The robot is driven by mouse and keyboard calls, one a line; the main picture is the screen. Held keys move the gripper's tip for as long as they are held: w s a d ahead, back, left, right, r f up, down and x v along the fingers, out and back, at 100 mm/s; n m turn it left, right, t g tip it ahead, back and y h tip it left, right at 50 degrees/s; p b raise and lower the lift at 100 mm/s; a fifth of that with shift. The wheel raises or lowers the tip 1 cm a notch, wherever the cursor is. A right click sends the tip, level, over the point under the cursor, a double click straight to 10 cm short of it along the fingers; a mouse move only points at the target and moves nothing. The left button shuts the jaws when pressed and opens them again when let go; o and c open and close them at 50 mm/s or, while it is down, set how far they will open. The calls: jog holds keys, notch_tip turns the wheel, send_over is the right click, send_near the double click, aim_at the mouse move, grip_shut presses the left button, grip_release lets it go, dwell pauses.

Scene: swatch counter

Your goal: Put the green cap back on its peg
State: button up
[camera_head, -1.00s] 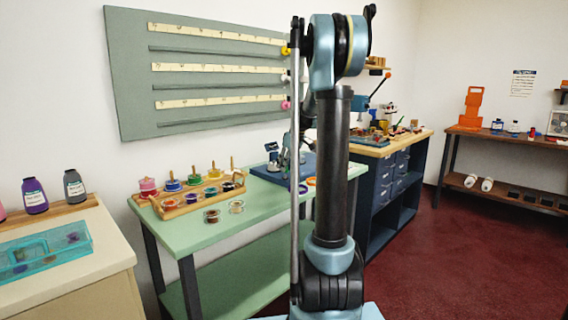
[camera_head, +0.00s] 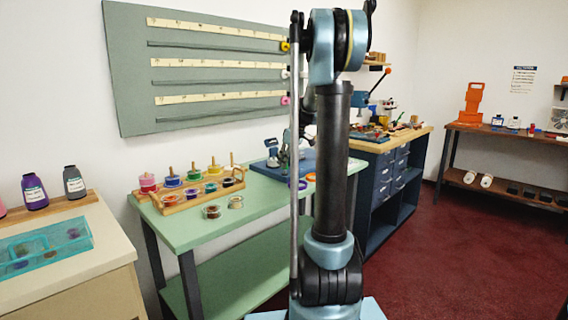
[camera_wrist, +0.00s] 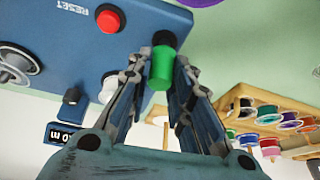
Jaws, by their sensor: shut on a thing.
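The green cap (camera_wrist: 161,68) is a small green cylinder between the fingertips of my gripper (camera_wrist: 160,75) in the wrist view. My gripper is shut on it. A dark round end (camera_wrist: 164,38) shows just beyond the cap, over the blue machine's edge; I cannot tell whether they touch or whether it is the peg. The blue machine (camera_wrist: 60,50) has a red RESET button (camera_wrist: 110,18) and a pale round knob (camera_wrist: 112,90). In the head view the blue machine (camera_head: 300,163) is partly behind my arm, and the cap and gripper are not clearly visible.
A wooden rack (camera_head: 190,200) with upright pegs and coloured spools stands on the green table (camera_head: 185,235); it also shows in the wrist view (camera_wrist: 245,98). Two loose spools (camera_head: 212,211) lie in front of it. Bare tabletop lies around them.

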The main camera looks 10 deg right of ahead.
jog(key=shift+f, duration=1.2)
jog(key=o, duration=0.9)
jog(key=shift+o, duration=0.2)
jog(key=shift+r, duration=3.5)
